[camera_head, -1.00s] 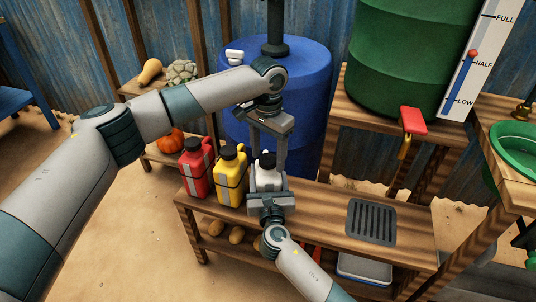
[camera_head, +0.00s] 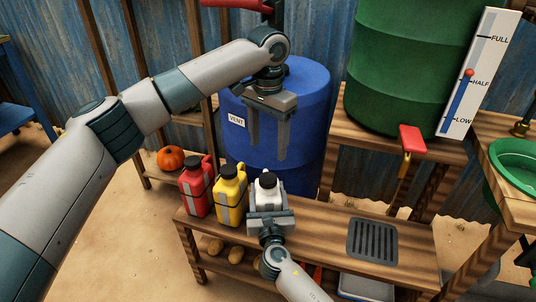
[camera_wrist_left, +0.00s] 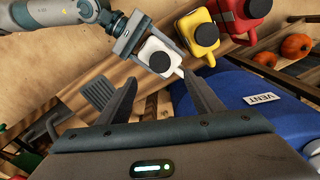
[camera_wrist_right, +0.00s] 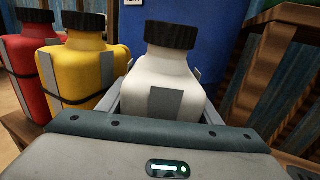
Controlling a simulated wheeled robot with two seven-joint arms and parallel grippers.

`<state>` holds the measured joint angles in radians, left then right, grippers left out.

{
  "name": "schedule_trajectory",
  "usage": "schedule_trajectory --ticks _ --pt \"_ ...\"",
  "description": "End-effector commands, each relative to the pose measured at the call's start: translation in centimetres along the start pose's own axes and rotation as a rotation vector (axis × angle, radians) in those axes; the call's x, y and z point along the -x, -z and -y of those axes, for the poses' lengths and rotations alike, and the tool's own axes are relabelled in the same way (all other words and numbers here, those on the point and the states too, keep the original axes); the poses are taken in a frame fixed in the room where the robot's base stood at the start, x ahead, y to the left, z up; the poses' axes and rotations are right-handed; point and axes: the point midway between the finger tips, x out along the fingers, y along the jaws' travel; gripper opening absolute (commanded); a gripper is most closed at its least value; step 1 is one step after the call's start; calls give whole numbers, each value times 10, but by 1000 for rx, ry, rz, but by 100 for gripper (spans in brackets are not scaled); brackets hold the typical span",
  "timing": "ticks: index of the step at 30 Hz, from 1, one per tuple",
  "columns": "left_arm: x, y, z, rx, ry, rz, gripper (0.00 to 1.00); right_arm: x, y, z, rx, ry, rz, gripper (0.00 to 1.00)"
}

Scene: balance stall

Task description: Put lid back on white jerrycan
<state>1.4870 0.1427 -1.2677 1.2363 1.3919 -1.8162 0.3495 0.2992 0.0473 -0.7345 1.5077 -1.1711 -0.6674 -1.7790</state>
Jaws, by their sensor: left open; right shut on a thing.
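The white jerrycan (camera_head: 263,199) stands upright on the wooden bench, and its front fills the middle of the right wrist view (camera_wrist_right: 168,85). A black lid (camera_head: 266,180) sits on its neck; the lid also shows in the right wrist view (camera_wrist_right: 171,34) and from above in the left wrist view (camera_wrist_left: 160,61). It looks level, but how tightly it sits cannot be told. My right gripper (camera_head: 268,211) is shut on the jerrycan's body from the front. My left gripper (camera_head: 268,153) is open and empty, above and behind the lid, fingers pointing down, apart from it.
A yellow jerrycan (camera_head: 229,201) and a red jerrycan (camera_head: 194,192) stand left of the white one, both with black lids. A blue barrel (camera_head: 300,110) labelled VENT is behind. A dark grate (camera_head: 372,240) lies in the bench at right. A red-handled tap (camera_head: 412,140) juts out beyond.

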Motion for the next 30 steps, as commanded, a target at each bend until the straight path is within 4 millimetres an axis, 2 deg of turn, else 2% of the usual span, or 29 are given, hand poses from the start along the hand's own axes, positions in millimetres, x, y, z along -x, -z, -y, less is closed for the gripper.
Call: schedule_trajectory --ticks 4,13,14,16,30 --pt "9 0 0 0 -1 1 60 0 0 0 0 0 0 0" --pt "10 0 0 0 -1 1 60 0 0 0 0 0 0 0" --pt "10 0 0 0 -1 1 60 0 0 0 0 0 0 63" --pt "10 0 0 0 -1 1 60 0 0 0 0 0 0 80" --pt "12 0 0 0 0 1 60 6 0 0 0 -1 0 80"
